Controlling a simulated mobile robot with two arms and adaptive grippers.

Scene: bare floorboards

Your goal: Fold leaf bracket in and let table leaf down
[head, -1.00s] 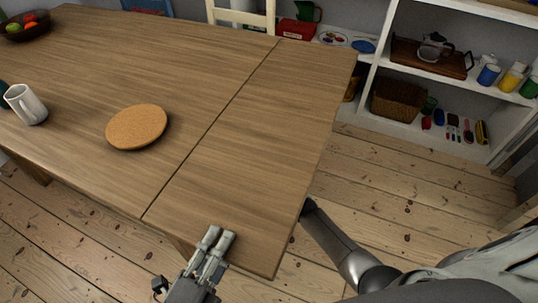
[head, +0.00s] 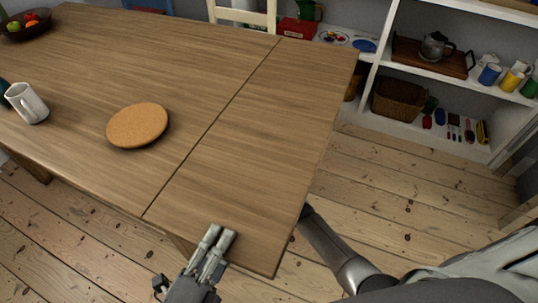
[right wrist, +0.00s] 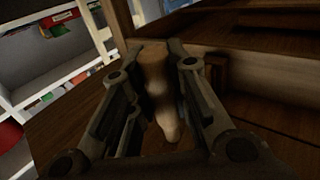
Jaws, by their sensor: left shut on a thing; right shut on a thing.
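The table leaf (head: 262,140) is the right-hand end of the wooden table, beyond a dark seam, and lies level with the fixed top (head: 75,75). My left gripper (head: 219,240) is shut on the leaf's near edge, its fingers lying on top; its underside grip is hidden. My right arm reaches under the leaf's right edge in the head view, where its gripper is hidden. In the right wrist view my right gripper (right wrist: 158,75) is shut on the wooden leaf bracket (right wrist: 158,85), a pale tapered piece between the fingers, under the table.
A cork mat (head: 138,125), a white mug (head: 27,103) and a fruit bowl (head: 25,26) stand on the fixed top. The leaf's top is bare apart from my fingers. White shelves (head: 440,80) stand at the back right, with open floorboards (head: 400,175) before them.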

